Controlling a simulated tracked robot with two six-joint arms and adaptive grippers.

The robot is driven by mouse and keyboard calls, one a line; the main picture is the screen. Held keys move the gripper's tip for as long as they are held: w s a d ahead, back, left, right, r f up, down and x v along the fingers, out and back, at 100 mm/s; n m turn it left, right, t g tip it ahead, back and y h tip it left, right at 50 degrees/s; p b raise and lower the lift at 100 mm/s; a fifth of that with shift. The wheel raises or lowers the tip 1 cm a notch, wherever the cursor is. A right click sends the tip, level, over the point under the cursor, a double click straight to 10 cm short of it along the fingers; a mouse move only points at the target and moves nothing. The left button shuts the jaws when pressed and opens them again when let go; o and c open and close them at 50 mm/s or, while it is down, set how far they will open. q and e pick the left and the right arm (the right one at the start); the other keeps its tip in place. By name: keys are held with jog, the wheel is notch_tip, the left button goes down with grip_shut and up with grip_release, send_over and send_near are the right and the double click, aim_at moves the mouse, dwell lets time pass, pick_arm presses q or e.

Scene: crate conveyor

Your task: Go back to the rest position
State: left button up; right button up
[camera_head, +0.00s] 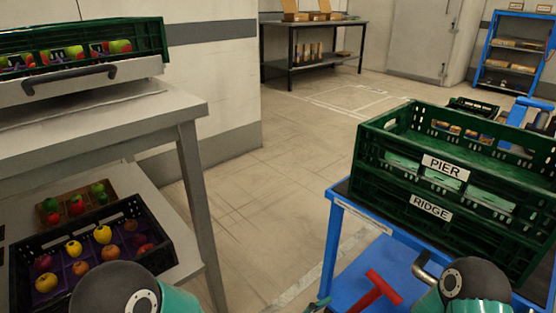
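Only rounded dark and teal links of my two arms show, at the bottom edge left and right of the middle. The fingers of both grippers are out of the picture, so I cannot see what they hold. On the right, two green crates are stacked on a blue cart (345,209). The upper crate (393,137) is labelled PIER and the lower crate (384,189) is labelled RIDGE. My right arm link is in front of part of the cart.
On the left, a grey bench (188,107) bears a green crate (150,45) of apples. Below it, a black crate (165,255) holds fruit. A red-handled tool (383,287) is on the cart. Between bench and cart the floor (262,205) is clear. A blue shelf (487,50) stands behind.

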pick_arm(q)
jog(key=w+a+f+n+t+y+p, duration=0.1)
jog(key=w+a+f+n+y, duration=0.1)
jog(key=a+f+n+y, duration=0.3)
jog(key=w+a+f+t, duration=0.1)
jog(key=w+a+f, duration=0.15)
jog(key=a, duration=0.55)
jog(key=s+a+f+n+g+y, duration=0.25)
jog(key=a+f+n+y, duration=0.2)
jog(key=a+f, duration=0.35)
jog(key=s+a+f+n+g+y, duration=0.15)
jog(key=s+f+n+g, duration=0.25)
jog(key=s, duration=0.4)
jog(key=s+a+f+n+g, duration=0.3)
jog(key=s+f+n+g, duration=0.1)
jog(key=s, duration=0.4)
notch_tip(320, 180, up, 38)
jog(key=p, duration=3.9)
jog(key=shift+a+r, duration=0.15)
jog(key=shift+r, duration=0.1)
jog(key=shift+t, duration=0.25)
